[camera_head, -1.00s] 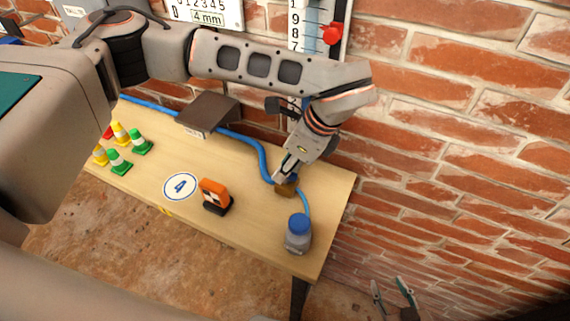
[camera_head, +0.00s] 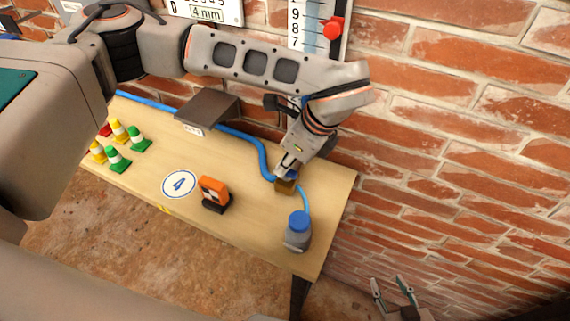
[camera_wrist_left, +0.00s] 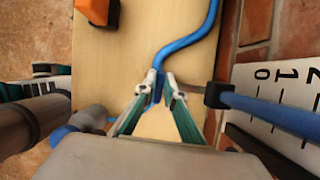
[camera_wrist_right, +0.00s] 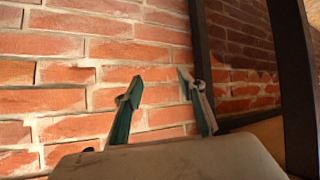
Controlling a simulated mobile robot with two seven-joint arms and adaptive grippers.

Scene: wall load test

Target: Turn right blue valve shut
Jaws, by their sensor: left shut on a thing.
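The right blue valve shows as a brass body (camera_head: 286,187) with a bit of blue handle (camera_head: 293,176) on the hose near the right end of the bench. My left gripper (camera_head: 286,171) comes down on it from above. In the left wrist view, its fingertips (camera_wrist_left: 161,79) are closed on the blue handle (camera_wrist_left: 157,92), with only a narrow gap between them. The fingers and wrist hide much of the valve. My right gripper (camera_head: 393,286) is low at the right, off the bench. In the right wrist view its fingers (camera_wrist_right: 158,84) are spread and empty before the brick wall.
The wooden bench (camera_head: 240,214) stands against the brick wall (camera_head: 460,130). A blue-capped jar (camera_head: 298,232) is near the valve. An orange device (camera_head: 214,194), small cones (camera_head: 118,158) and a dark box (camera_head: 208,108) are further left. A scale with a red pointer (camera_head: 333,28) hangs above.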

